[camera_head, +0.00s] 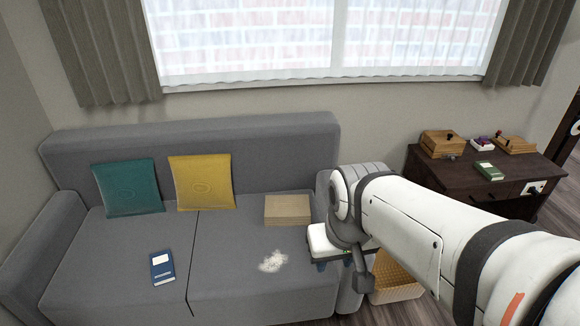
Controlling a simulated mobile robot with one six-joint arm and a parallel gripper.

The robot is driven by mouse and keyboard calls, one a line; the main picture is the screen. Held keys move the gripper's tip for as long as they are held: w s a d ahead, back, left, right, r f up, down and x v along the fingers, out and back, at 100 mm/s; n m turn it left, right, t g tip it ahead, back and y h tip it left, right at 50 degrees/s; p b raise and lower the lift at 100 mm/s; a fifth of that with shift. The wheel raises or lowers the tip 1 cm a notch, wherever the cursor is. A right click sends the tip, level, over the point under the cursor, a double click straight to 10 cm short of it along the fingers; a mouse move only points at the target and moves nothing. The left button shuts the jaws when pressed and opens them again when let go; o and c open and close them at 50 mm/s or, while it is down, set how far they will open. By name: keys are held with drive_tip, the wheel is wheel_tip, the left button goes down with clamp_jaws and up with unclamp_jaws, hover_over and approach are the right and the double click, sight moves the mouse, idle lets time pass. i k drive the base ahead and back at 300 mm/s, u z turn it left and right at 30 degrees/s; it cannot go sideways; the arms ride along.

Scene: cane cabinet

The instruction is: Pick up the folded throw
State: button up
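A tan, flat-sided block with fine horizontal lines, which looks like the folded throw (287,210), lies on the right seat of the grey sofa (225,290), close to the backrest. My arm reaches in from the lower right. My gripper (333,265) hangs near the sofa's right armrest, right of the throw and a little nearer to the camera, apart from it. Two small dark tips show under its white body. They are too small and partly hidden to tell how far apart they stand. No held thing is visible.
A teal cushion (128,188) and a yellow cushion (202,183) lean on the backrest. A blue book (162,268) and a white fluffy patch (272,262) lie on the seats. A woven basket (397,288) stands behind my arm. A dark table (440,180) holds wooden boxes and a green book.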

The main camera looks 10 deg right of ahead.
sight(291, 210)
drive_tip(key=i, duration=1)
drive_tip(key=z, duration=0.05)
